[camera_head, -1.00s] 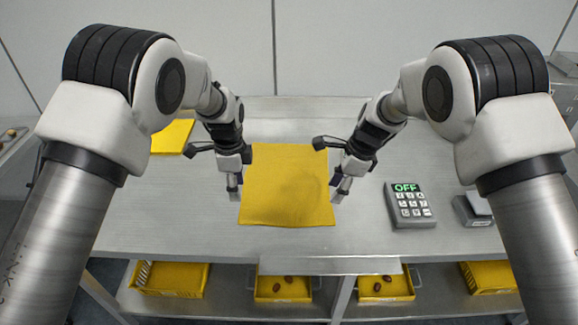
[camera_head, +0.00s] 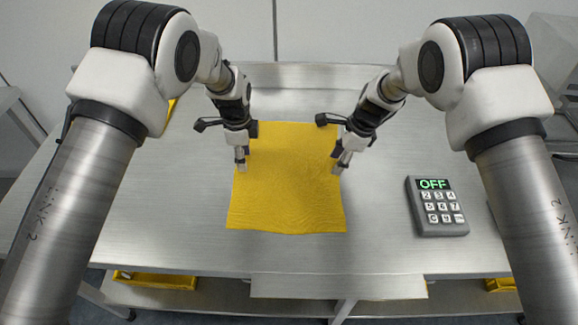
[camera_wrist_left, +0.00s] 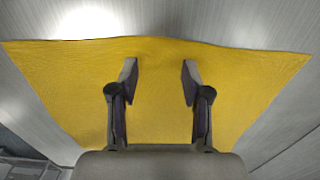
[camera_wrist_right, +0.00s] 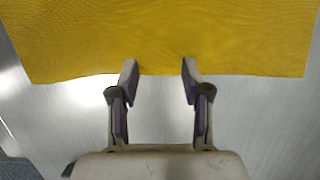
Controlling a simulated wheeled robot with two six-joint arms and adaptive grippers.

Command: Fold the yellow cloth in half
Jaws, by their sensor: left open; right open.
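The yellow cloth (camera_head: 287,190) lies flat and spread out as a single sheet on the steel table. My left gripper (camera_head: 241,168) is over the cloth's left edge in the head view. In the left wrist view its two fingers (camera_wrist_left: 158,75) are apart, with cloth below and between them. My right gripper (camera_head: 339,168) is at the cloth's right edge. In the right wrist view its fingers (camera_wrist_right: 159,70) are apart, with the tips just over the edge of the cloth (camera_wrist_right: 200,35). Both grippers are empty.
A grey keypad device (camera_head: 437,207) reading OFF stands on the table to the right of the cloth. A yellow item shows partly behind my left arm. Yellow bins (camera_head: 155,281) sit below the table. Bare table (camera_head: 300,255) lies in front of the cloth.

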